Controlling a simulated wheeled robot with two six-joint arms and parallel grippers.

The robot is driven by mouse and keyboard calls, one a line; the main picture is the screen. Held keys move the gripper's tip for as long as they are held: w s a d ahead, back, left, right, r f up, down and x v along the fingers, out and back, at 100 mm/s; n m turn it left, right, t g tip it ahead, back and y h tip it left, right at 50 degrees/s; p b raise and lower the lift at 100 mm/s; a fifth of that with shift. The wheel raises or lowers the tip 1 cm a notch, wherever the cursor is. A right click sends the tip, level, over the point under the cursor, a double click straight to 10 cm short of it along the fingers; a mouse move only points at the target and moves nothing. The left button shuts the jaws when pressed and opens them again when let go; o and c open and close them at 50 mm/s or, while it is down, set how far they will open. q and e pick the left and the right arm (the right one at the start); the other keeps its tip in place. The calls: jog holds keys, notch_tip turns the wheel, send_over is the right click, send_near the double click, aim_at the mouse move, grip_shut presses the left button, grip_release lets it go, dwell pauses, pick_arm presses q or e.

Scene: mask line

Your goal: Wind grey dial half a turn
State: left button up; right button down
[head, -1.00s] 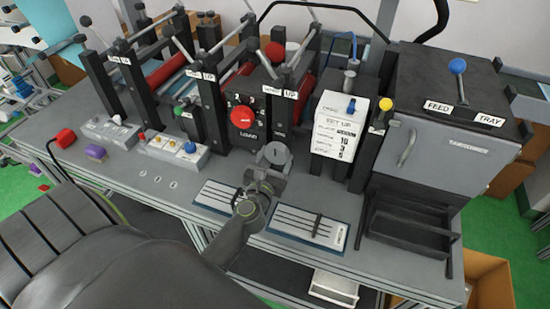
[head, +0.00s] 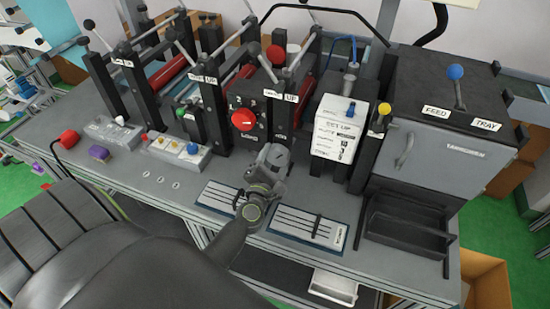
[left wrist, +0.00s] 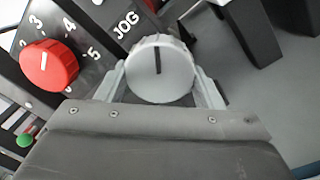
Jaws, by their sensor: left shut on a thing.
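The grey dial (left wrist: 160,70) is a round knob with a dark pointer line, next to the JOG label on a dark panel. In the left wrist view its line points almost straight up in the picture. My left gripper (left wrist: 161,84) has one finger on each side of the dial and is shut on it. In the head view my left gripper (head: 273,152) is in front of the middle machine's black panel, and it hides the dial there. My right gripper is in neither view.
A red dial (left wrist: 48,66) with numbers around it sits left of the grey dial; it also shows in the head view (head: 243,120). A white set-up card (head: 338,130) is on the right. A black tray (head: 405,235) stands further right. Two slotted plates (head: 312,226) lie in front.

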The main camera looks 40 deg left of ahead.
pick_arm(q)
jog(key=m, duration=0.2)
jog(key=m+p, duration=0.1)
jog(key=m, duration=0.1)
jog(key=m+p, duration=0.1)
jog(key=m, duration=0.1)
jog(key=shift+a+r+m+h, duration=0.1)
jog(key=shift+r+m+h, duration=0.2)
jog(key=shift+m, duration=0.1)
jog(key=m+p, duration=0.1)
jog(key=m, duration=0.4)
jog(key=shift+m+t+p, duration=0.3)
jog(key=shift+m+p, duration=0.1)
jog(key=o, duration=1)
jog(key=shift+f, duration=0.1)
jog(key=shift+s, duration=0.1)
